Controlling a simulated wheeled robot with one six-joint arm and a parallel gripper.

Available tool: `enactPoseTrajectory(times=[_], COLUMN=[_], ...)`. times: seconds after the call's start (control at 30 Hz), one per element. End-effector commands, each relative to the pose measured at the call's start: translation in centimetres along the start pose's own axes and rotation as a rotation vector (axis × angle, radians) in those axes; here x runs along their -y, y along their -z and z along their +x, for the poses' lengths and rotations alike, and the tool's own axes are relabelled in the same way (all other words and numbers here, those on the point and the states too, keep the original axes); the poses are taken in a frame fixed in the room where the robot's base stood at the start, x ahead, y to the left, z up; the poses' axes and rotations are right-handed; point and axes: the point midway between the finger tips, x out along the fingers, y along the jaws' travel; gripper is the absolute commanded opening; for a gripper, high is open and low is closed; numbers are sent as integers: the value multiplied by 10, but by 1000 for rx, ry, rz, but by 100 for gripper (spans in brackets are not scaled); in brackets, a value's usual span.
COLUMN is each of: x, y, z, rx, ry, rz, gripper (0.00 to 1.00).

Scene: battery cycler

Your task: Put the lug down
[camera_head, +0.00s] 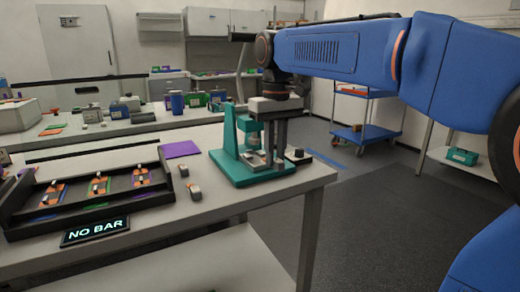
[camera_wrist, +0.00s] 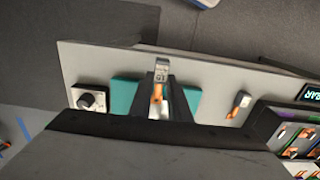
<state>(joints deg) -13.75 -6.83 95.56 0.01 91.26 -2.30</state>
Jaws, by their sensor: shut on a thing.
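A small lug, a grey metal piece with an orange part, shows in the wrist view (camera_wrist: 161,70) between the dark fingers of my gripper (camera_wrist: 163,100). My gripper is shut on it. In the head view my gripper (camera_head: 275,160) points down at the teal press (camera_head: 228,167) near the table's right end, and the held lug is hard to make out there. The teal base also shows behind the fingers in the wrist view (camera_wrist: 122,96). I cannot tell whether the lug touches anything below it.
A black tray (camera_head: 18,228) with coloured compartments stands farther left, behind a "NO BAR" display (camera_head: 95,230). A knob box (camera_head: 298,155) sits right of the press.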

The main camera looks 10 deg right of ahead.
Motion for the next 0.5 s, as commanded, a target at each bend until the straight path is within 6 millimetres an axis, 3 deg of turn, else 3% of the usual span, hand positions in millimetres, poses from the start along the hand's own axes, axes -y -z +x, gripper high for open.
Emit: enactPoseTrajectory(times=[0.2,0.5], x=[0,0], y=[38,53], z=[0,0], rx=[0,0], ry=[0,0], rz=[0,0], gripper=[0,0])
